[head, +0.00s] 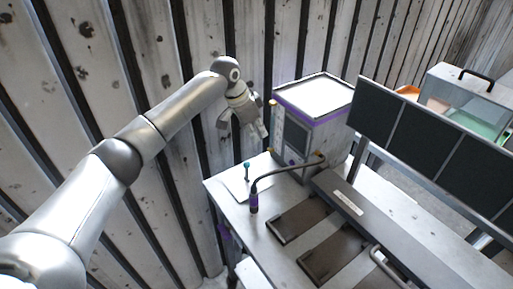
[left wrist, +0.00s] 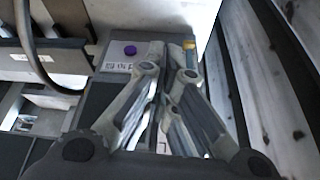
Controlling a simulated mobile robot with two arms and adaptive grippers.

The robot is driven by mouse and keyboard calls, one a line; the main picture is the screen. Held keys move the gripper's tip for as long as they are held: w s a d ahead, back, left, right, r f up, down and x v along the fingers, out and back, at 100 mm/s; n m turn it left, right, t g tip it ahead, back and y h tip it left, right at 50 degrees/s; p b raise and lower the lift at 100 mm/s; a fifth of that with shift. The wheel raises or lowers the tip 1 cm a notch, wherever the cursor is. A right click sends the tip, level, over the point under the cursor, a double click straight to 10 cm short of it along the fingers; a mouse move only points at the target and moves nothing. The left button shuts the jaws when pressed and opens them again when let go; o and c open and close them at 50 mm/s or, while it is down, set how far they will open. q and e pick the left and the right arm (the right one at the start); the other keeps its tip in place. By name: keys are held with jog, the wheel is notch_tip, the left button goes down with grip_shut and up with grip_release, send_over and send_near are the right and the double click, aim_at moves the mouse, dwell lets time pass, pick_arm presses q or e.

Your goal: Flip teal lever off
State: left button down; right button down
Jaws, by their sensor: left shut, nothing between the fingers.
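The teal lever (head: 246,167) is a small upright stick with a teal tip, on a pale plate (head: 236,186) near the left corner of the bench in the head view. My left gripper (head: 263,132) is above and behind the lever, beside the left side of the grey box, and apart from the lever. Its fingers are together and empty. In the left wrist view my left gripper (left wrist: 171,48) points at a light surface, and I cannot make out the teal lever there. My right gripper is not in view.
The grey box with purple trim (head: 290,103) stands at the back of the bench. A gooseneck with a purple base (head: 254,202) rises near the lever. Dark panels (head: 425,140) stand to the right. A purple knob (left wrist: 130,50) shows in the left wrist view. A ribbed wall is close behind.

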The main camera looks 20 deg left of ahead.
pick_arm(q)
jog(key=p, duration=0.2)
send_over(247, 171)
jog(key=w+d, duration=0.5)
notch_tip(247, 171, down, 9)
jog(key=s+a+p, duration=0.2)
jog(key=p, duration=0.1)
jog(key=shift+s+a+f, duration=0.15)
jog(key=shift+s+a, duration=0.05)
jog(key=shift+a, duration=0.2)
jog(key=shift+w, duration=0.1)
